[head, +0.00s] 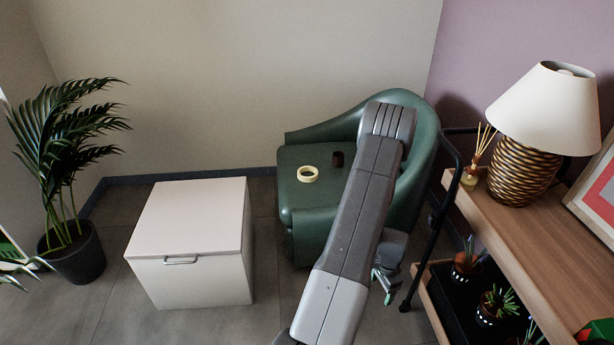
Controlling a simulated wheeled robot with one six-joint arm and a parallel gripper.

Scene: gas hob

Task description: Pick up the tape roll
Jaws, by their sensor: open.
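The tape roll (308,179) is a pale yellow ring lying flat on the seat of the green armchair (298,212). My gripper (386,288) hangs low in front of the armchair, to the right of and below the tape roll in the head view, well apart from it. It looks small and partly covered by my arm. It is open, and I see nothing held in it. My grey arm crosses in front of the armchair's right part and hides some of the seat and backrest.
A white box (190,215) stands left. A wooden shelf (540,235) with a lamp (545,110) and small plants is at right. A potted palm (75,250) stands far left.

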